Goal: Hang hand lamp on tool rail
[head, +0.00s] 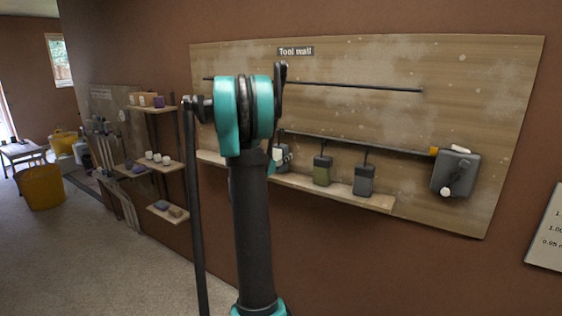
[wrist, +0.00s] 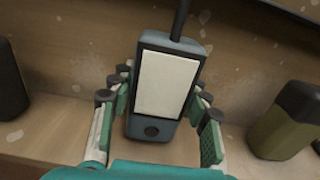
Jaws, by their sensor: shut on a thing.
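The hand lamp (wrist: 167,82) is a blue-grey block with a pale front panel, a round dark button and a dark stem at its top. In the wrist view my gripper (wrist: 160,88) has its fingers on both sides of it, shut on it. The lamp is close to the shelf; I cannot tell whether it touches. A dark upper rail (head: 350,86) and a lower rail (head: 350,142) run across the tool wall (head: 470,80); the pictures do not say which is the tool rail.
A grey box (head: 455,172) is mounted at the board's right. The upper rail's right part is bare.

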